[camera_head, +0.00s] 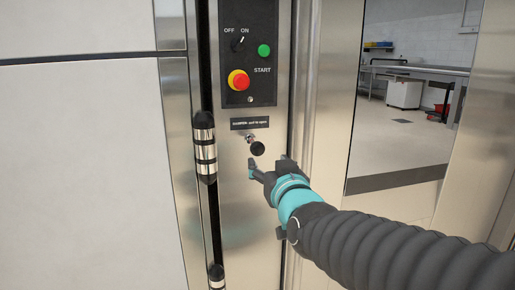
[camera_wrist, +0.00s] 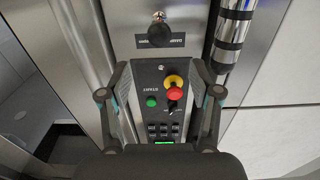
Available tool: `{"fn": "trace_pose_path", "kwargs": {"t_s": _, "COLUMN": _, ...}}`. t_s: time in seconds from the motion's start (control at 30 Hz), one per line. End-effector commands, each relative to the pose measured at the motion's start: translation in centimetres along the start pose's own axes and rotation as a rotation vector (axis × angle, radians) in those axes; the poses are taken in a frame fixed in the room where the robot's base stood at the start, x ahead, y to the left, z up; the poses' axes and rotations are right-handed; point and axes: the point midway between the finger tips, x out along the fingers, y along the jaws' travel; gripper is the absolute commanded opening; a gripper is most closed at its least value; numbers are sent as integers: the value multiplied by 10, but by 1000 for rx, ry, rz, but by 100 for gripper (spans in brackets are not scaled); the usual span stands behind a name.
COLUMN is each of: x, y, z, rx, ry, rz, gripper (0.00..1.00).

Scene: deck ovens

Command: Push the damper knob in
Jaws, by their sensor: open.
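The damper knob (camera_head: 257,148) is a black ball on a short metal rod that stands out from the steel oven panel. It sits just below a dark label plate (camera_head: 249,123). In the wrist view the knob (camera_wrist: 160,36) shows at the top, between and beyond the fingertips, with the panel upside down. My gripper (camera_head: 267,163) is just below and slightly right of the knob in the head view. Its fingers (camera_wrist: 160,68) are spread apart with nothing between them. Whether any finger touches the knob cannot be told.
A black control panel (camera_head: 249,50) above the knob carries a red emergency button (camera_head: 238,80), a green start button (camera_head: 264,50) and an off/on switch (camera_head: 238,44). A hinge (camera_head: 204,147) stands out at left.

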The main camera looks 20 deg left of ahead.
Motion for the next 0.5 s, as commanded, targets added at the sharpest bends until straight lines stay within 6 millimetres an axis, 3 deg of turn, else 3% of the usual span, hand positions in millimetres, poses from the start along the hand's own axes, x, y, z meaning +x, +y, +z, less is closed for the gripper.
{"fn": "trace_pose_path", "kwargs": {"t_s": 0.5, "x": 83, "y": 1, "z": 0, "rx": 0, "ry": -2, "rz": 1, "gripper": 63}}
